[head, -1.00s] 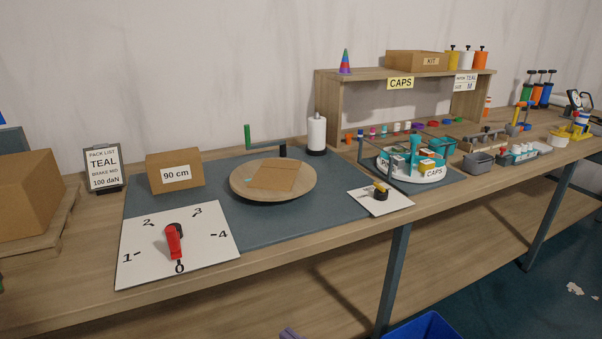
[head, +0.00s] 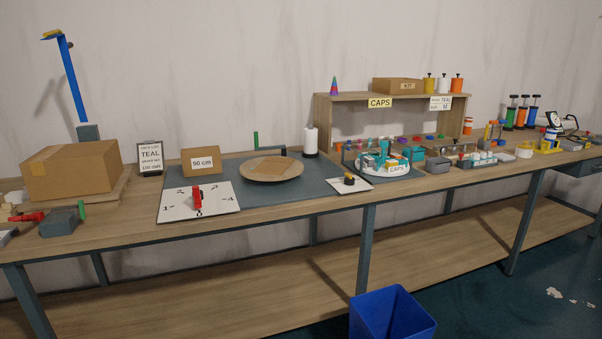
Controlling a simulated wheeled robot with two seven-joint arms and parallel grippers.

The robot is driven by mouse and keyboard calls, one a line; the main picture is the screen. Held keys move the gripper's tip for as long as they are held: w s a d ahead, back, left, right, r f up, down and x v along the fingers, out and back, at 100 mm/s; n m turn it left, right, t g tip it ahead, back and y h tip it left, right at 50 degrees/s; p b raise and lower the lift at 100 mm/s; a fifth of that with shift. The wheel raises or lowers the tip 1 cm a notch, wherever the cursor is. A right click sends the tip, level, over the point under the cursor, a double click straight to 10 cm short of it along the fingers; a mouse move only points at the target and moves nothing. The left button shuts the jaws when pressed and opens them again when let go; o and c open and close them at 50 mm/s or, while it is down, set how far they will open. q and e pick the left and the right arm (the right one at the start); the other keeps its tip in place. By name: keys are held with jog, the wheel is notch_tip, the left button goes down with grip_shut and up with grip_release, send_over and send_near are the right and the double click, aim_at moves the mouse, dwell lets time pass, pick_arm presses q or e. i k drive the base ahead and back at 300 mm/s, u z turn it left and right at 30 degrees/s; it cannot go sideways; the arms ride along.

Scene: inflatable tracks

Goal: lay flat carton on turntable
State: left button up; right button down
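The turntable (head: 258,177) is a round wooden disc on the blue-grey mat, left of the middle of the bench. A flat brown carton (head: 272,166) lies on its top, and looks flat against the disc. Neither of my grippers shows in the head view, so their state is hidden.
A box marked 90 cm (head: 201,162) and a dial board (head: 222,197) with a red lever stand left of the turntable. A large carton (head: 75,172) sits at far left. A blue bin (head: 392,313) stands below the bench.

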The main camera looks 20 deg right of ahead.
aim_at(272, 164)
jog(key=z, duration=0.85)
jog(key=i, duration=1.3)
jog(key=u, duration=0.3)
